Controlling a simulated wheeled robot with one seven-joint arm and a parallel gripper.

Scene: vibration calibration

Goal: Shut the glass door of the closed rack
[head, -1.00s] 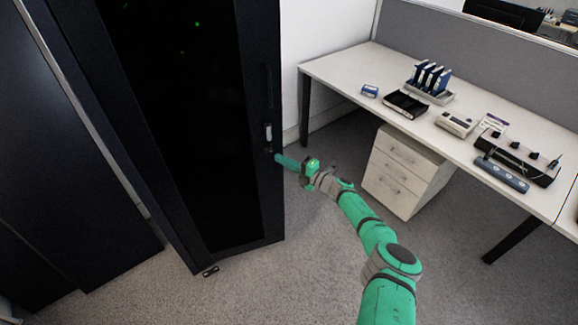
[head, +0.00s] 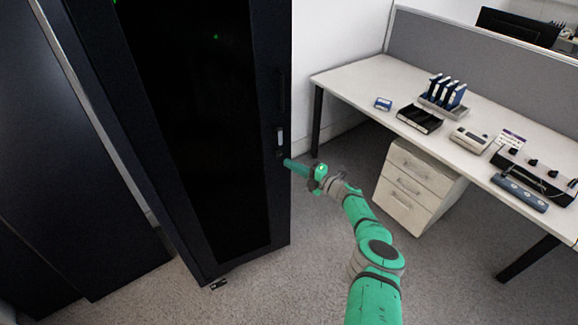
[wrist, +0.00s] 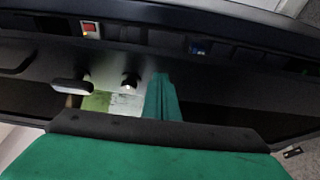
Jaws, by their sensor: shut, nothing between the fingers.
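The closed rack's glass door (head: 205,130) is a tall dark pane in a black frame, filling the left-centre of the head view. A slim handle with a pale part (head: 280,136) is on its right edge. My gripper (head: 287,163) is shut and empty, its tip at that edge just below the handle; I cannot tell whether it touches. In the wrist view the green fingers (wrist: 162,98) point at a dark edge strip, with the pale handle part (wrist: 72,87) to their left. How far the door stands from its frame cannot be told.
Dark cabinet panels (head: 70,150) stand at the left. A white desk (head: 365,75) with binders, trays and devices is at the right, with a white drawer unit (head: 410,190) under it. A small dark piece (head: 218,284) lies at the door's bottom corner. Carpet in front is clear.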

